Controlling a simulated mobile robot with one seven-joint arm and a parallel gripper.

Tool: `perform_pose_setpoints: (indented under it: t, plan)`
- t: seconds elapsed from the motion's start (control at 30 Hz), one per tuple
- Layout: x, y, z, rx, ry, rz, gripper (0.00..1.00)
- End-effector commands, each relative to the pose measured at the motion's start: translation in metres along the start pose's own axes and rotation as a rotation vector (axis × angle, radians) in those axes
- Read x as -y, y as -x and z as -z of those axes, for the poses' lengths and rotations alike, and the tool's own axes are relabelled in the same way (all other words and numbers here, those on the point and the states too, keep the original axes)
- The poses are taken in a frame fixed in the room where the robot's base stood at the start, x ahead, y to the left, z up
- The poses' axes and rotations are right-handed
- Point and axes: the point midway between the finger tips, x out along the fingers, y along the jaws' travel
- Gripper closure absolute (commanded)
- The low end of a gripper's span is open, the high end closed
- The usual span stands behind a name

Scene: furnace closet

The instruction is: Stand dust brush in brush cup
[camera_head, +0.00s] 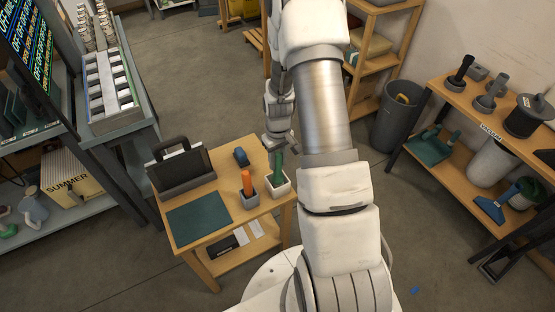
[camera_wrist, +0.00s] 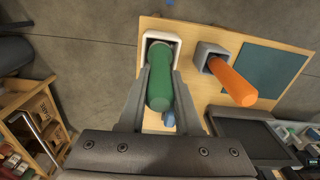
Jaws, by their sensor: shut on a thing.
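The dust brush shows as a green handle (camera_head: 277,166), also in the wrist view (camera_wrist: 160,82). My gripper (camera_wrist: 162,74) is shut on this handle, one finger on each side. The brush cup, a white square cup (camera_head: 288,184), stands at the right corner of the small wooden table. It also shows in the wrist view (camera_wrist: 148,43). The handle is upright over the cup and its lower end is within the cup's rim. Whether it rests on the cup's bottom is hidden. In the head view my arm covers part of the gripper.
An orange handle (camera_head: 247,181) stands in a grey cup (camera_head: 250,200) just left of the white cup. A blue object (camera_head: 240,157), a green mat (camera_head: 199,220) and a dark upright holder (camera_head: 181,170) share the wooden table (camera_head: 190,247). Shelves stand on both sides.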

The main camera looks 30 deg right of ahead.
Motion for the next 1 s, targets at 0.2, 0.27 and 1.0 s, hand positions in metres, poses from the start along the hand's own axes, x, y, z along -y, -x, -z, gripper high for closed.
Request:
perform_pose_setpoints:
  t: [0.2, 0.27, 1.0]
  plan:
    - [0.0, -0.007, 0.0, 0.0, 0.0, 0.0, 1.0]
    - [0.0, -0.008, 0.0, 0.0, 0.0, 0.0, 1.0]
    - [0.0, -0.023, 0.0, -0.001, 0.0, 0.0, 0.57]
